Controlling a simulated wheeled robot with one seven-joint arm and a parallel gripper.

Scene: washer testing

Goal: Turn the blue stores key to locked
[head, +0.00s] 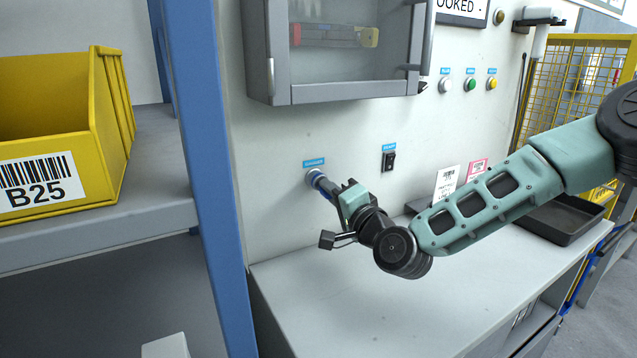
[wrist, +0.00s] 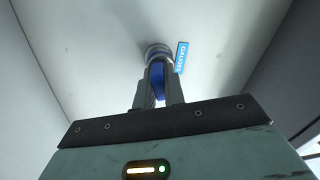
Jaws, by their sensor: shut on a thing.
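In the head view the lock (head: 314,177) is below a small blue label (head: 314,163), too small to read there. In the wrist view the label (wrist: 181,57) stands beside the lock and seems to read "GAUGES". My gripper (head: 328,188) reaches the lock from the right and front. In the wrist view its two fingers (wrist: 158,92) are shut on the key's blue bow, one on each side. The fingers hide part of the key, and I cannot tell its turn position.
A black rocker switch (head: 389,160) is right of the lock. A glass-fronted cabinet (head: 340,50) hangs above. A blue post (head: 205,150) and a yellow bin (head: 60,130) stand left. The grey worktop (head: 340,310) below is mostly clear, with a black tray (head: 560,222) at right.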

